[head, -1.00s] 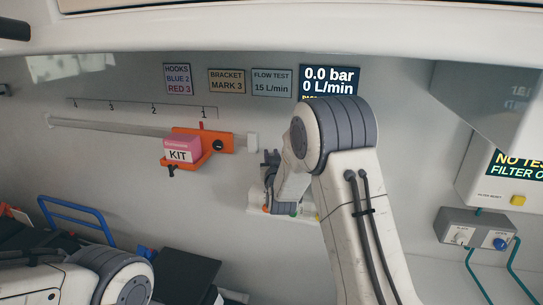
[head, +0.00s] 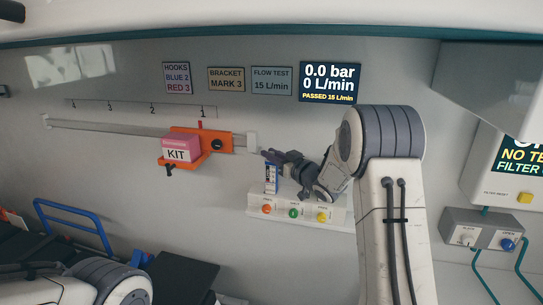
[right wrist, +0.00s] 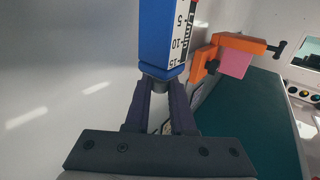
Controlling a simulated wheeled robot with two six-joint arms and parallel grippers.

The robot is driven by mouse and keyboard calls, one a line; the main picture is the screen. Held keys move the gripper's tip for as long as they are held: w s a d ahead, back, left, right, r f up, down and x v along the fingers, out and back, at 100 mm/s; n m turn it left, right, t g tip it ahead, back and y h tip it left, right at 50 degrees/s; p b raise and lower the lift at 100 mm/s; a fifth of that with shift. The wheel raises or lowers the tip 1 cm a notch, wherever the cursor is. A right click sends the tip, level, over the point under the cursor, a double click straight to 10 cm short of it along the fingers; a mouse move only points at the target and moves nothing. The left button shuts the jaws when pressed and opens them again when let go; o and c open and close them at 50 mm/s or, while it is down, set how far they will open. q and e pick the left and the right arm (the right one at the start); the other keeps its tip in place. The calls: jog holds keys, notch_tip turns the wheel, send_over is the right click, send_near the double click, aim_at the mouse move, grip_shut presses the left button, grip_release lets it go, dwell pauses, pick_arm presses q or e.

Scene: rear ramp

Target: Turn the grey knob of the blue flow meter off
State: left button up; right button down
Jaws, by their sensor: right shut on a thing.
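The blue flow meter (head: 271,179) stands upright at the left end of the white outlet panel in the head view. In the right wrist view the meter (right wrist: 160,35) shows a white scale marked 5, 10 and 15, with the 15 end nearest my gripper. My right gripper (head: 270,156) reaches in from the right at the top of the meter. In the right wrist view its fingers (right wrist: 160,88) are shut on the grey knob (right wrist: 159,84), which is mostly hidden between them. The wall display (head: 330,83) reads 0.0 bar, 0 L/min, PASSED 15 L/min. My left gripper is out of view.
An orange bracket (head: 215,135) with a pink kit box (head: 176,148) sits on the wall rail (head: 100,127), left of the meter. The outlet panel (head: 340,213) has orange, green and yellow ports. A grey valve box (head: 482,229) hangs at right.

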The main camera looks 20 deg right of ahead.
jog(key=shift+r+n+g+y+p, duration=0.1)
jog(key=shift+n+g+y+p, duration=0.7)
jog(key=shift+n+y, duration=0.7)
jog(key=shift+y, duration=0.5)
jog(key=c, duration=0.8)
grip_release()
jog(key=shift+o, duration=0.2)
jog(key=r, duration=0.1)
jog(key=r+b, duration=0.1)
jog(key=r, duration=0.2)
jog(key=shift+s+d+r, duration=0.15)
jog(key=shift+s+d, duration=0.1)
jog(key=shift+d, duration=0.05)
jog(key=s+d+r, duration=0.2)
jog(key=s+d+r+b, duration=0.1)
jog(key=s+d+r, duration=0.1)
jog(key=s+d, duration=0.1)
jog(key=s+d+r+b, duration=0.1)
jog(key=s+d+r, duration=0.1)
jog(key=s, duration=0.1)
jog(key=shift+d+r, duration=0.15)
jog(key=shift+r, duration=0.15)
